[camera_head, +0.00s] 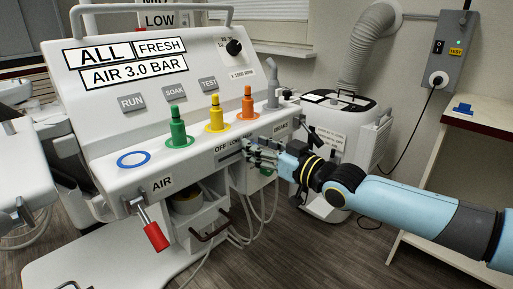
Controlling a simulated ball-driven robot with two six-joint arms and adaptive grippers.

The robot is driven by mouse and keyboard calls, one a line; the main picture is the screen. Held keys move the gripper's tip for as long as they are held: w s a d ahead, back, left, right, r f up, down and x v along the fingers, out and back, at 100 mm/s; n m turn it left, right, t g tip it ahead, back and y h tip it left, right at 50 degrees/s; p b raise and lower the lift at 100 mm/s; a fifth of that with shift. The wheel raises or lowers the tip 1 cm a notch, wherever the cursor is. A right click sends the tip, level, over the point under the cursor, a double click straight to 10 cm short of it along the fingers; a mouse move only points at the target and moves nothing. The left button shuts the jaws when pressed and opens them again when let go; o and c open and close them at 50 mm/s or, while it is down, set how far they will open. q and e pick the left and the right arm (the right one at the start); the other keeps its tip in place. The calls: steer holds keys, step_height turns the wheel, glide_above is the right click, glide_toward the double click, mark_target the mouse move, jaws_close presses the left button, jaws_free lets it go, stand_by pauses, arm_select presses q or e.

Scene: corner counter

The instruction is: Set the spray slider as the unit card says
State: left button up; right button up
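The white unit (115,118) fills the left and middle, its panel sloping toward me. A card (125,62) on the panel reads "ALL", "FRESH" and "AIR 3.0 BAR". A sign (161,19) above it reads "LOW"; its upper line is cut off by the frame edge. A slider strip (229,149) on the front edge is marked "OFF" and "LOW"; its right part and any knob are hidden behind my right gripper (256,153). The gripper reaches in from the right, its fingers at the strip. Contact and finger opening are too small to tell. My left gripper is out of view.
Green (177,130), yellow (215,116) and orange (248,104) tools stand upright on the panel; a blue ring (134,159) is empty. A red-handled AIR lever (153,232) sticks out at front left. A white hose machine (338,133) stands behind my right arm. Tubes hang below.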

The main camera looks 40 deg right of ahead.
steer(key=shift+o, duration=0.7)
steer(key=shift+d, duration=0.1)
steer(key=s, duration=1.2)
steer(key=shift+d, duration=0.4)
